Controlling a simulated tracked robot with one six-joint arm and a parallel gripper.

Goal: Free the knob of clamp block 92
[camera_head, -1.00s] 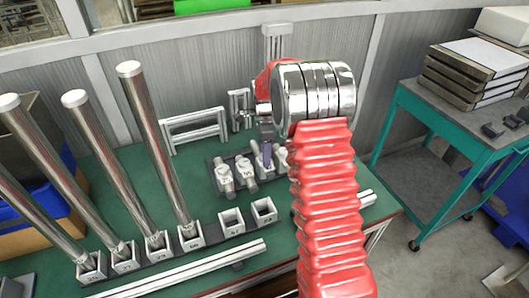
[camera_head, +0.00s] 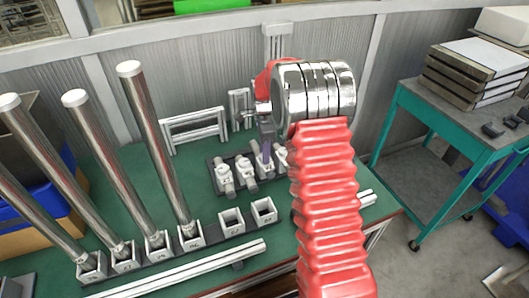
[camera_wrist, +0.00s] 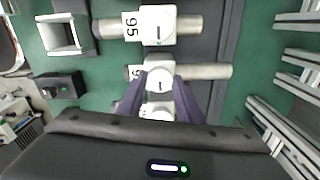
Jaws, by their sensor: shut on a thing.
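In the wrist view a row of white clamp blocks shows with round knobs on pale bars. The upper block is labelled 95 (camera_wrist: 158,25). Below it is a block (camera_wrist: 158,77) whose label starts with 9; its second digit is hidden. Its white knob, with a dark line on it, lies between the two purple fingers of my gripper (camera_wrist: 160,82), which is shut on it. Another white knob (camera_wrist: 158,111) lies lower, partly hidden by my gripper. In the head view the blocks (camera_head: 224,172) sit on a dark rack; my arm hides the right end.
Tall metal rods (camera_head: 155,150) stand in numbered sockets to the left. Empty square sockets (camera_head: 264,211) are in front of the rack. Pale rails (camera_head: 180,271) lie along the bench's front edge. A teal cart (camera_head: 440,125) stands to the right.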

